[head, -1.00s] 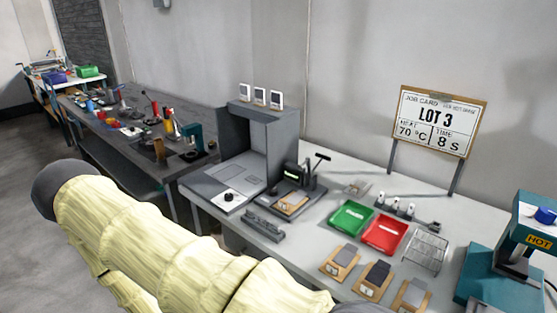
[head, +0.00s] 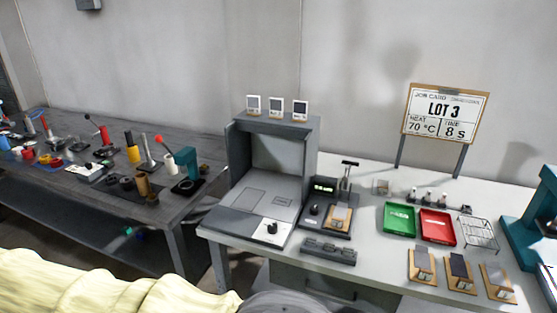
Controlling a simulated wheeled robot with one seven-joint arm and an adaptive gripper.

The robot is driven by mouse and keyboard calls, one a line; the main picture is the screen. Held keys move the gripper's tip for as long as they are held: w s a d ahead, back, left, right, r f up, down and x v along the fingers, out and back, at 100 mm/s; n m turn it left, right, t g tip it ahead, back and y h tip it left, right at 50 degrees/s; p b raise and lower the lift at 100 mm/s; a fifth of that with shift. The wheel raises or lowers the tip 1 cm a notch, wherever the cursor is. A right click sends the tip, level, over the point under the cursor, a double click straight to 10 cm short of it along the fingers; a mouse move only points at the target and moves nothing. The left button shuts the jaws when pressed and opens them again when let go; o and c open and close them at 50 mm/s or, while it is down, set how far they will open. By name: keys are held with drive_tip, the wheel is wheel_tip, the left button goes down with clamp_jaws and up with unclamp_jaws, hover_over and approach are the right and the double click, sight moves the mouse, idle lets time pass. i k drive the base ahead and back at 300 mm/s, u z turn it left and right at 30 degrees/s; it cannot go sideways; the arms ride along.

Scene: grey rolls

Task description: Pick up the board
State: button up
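Several small wooden boards with grey pieces on them are in view. Three lie in a row at the front right of the white bench: a left one (head: 421,265), a middle one (head: 459,273) and a right one (head: 496,284). Another wooden board (head: 338,218) sits on the black device with a lever and a small display. I cannot tell which board the task means. A framed job card board (head: 445,118) reading LOT 3, 70 °C, 8 s stands on two posts at the back. My arm, in a cream sleeve, crosses the lower left; my gripper is out of view.
A green tray (head: 399,220) and a red tray (head: 437,226) lie behind the row of boards, with a wire rack (head: 480,234) to their right. A teal press (head: 541,215) stands at the right edge. A grey booth (head: 270,170) stands left of the lever device. A cluttered dark bench (head: 90,165) is at left.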

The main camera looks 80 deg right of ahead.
sight(340, 214)
drive_tip(key=u, duration=0.05)
drive_tip(key=i, duration=0.35)
drive_tip(key=z, duration=2.55)
